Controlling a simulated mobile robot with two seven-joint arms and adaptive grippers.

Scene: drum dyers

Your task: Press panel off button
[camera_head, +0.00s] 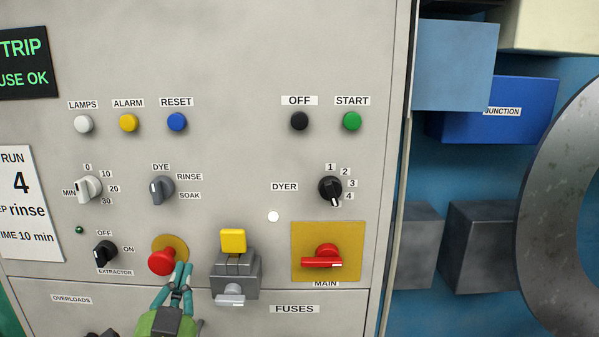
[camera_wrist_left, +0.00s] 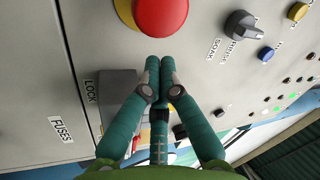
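The black OFF button (camera_head: 299,121) sits on the grey panel (camera_head: 240,60) under its "OFF" label, left of the green START button (camera_head: 351,121). My left gripper (camera_head: 183,268) is low on the panel, beside the red mushroom button (camera_head: 162,261), well below and left of the OFF button. In the left wrist view its fingertips (camera_wrist_left: 160,62) are together with nothing between them, just below the red mushroom button (camera_wrist_left: 160,15). I cannot tell whether they touch it. The OFF button is not identifiable in the wrist view. My right gripper is not in view.
A grey lock block with a yellow top (camera_head: 233,242) juts out right of my left gripper. The red MAIN switch (camera_head: 323,258) and black DYER knob (camera_head: 330,189) are farther right. A blue RESET button (camera_head: 177,122) is upper left. The panel between RESET and OFF is bare.

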